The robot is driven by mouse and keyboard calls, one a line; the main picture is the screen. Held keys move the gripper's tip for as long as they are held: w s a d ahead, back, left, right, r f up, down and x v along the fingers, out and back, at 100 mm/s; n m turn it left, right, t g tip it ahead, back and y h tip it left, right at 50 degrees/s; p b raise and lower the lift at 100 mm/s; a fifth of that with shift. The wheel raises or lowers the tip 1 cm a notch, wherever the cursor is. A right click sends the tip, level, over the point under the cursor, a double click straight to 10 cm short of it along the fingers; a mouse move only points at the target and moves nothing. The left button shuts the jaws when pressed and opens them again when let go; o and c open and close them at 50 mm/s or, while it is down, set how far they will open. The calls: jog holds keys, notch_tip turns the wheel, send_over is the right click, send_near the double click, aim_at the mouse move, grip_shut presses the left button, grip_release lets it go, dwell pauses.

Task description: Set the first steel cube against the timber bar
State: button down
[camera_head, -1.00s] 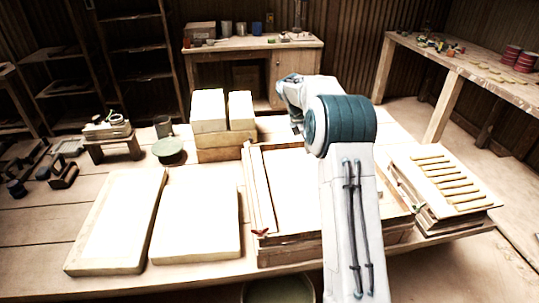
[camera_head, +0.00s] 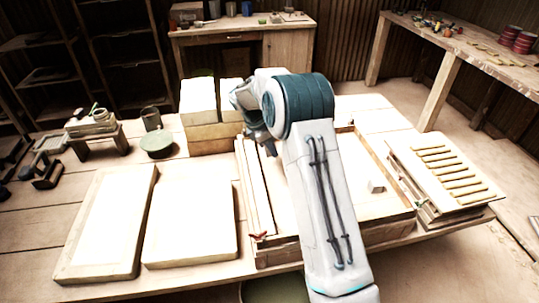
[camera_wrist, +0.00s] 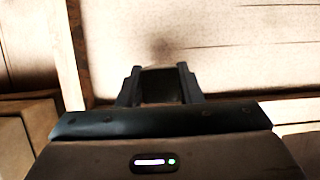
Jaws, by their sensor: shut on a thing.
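In the wrist view my gripper (camera_wrist: 160,84) is shut on a dark block, the steel cube (camera_wrist: 160,86), seen between its two fingers. Below them lies the pale floor of a shallow wooden frame. In the head view the fingers and held cube are hidden by my arm, over the left part of the frame. A long pale bar, which looks like the timber bar (camera_head: 258,190), runs along the frame's left side. A second small cube (camera_head: 377,186) sits on the frame floor to the right of my arm. I cannot tell whether the held cube touches anything.
The wooden frame (camera_head: 388,232) has raised walls. Two pale slabs (camera_head: 190,215) lie to its left, stacked blocks (camera_head: 208,132) stand behind left, and a slatted board on a stack (camera_head: 440,165) stands at right. A green bowl (camera_head: 157,143) sits at back left.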

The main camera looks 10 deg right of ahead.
aim_at(270, 156)
jog(key=shift+a+f, duration=0.3)
jog(key=shift+f, duration=0.05)
jog(key=shift+f+p, duration=0.3)
jog(key=shift+f, duration=1.6)
jog(key=c, duration=1)
grip_release()
